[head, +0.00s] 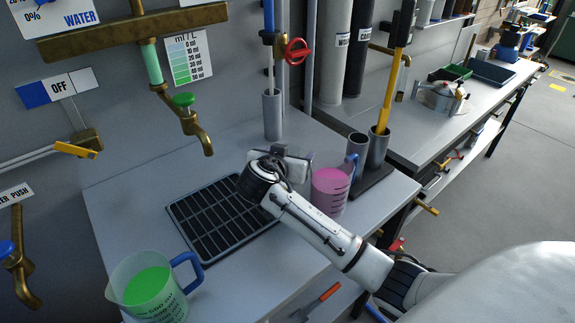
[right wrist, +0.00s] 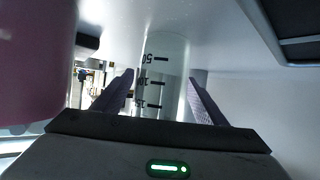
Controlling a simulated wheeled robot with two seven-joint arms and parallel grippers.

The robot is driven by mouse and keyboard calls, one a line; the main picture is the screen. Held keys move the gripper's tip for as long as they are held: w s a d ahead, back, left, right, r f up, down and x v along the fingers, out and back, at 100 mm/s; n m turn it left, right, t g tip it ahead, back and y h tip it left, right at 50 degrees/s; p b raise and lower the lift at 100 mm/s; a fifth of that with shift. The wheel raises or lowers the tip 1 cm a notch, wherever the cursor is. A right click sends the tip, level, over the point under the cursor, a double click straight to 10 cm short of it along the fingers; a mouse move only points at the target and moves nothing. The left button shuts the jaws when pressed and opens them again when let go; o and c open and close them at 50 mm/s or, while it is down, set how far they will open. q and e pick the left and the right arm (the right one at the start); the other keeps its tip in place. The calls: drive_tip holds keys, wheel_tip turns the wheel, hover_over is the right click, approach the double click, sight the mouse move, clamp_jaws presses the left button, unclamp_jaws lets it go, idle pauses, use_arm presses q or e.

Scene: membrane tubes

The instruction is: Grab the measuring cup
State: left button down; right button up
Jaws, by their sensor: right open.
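A clear measuring cup with black marks (right wrist: 163,65) stands between the fingers of my right gripper (right wrist: 160,95) in the right wrist view. The fingers are open on both sides of it, and I cannot tell whether they touch it. In the head view my right gripper (head: 288,158) is over the back of the bench and hides this clear vessel. A measuring cup with pink liquid and a blue handle (head: 330,192) stands just right of the gripper; it fills the left edge of the right wrist view (right wrist: 35,65). A measuring cup with green liquid (head: 148,292) stands at front left. My left gripper is out of view.
A black drain grate (head: 215,222) is set in the bench left of my right arm. A brass tap with a green knob (head: 196,125) hangs above it. A grey tube (head: 272,115) stands behind, and a dark holder with tubes (head: 375,165) stands right of the pink cup.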

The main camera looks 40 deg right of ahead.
drive_tip(key=shift+c, duration=0.3)
drive_tip(key=c, duration=1)
drive_tip(key=shift+c, duration=0.2)
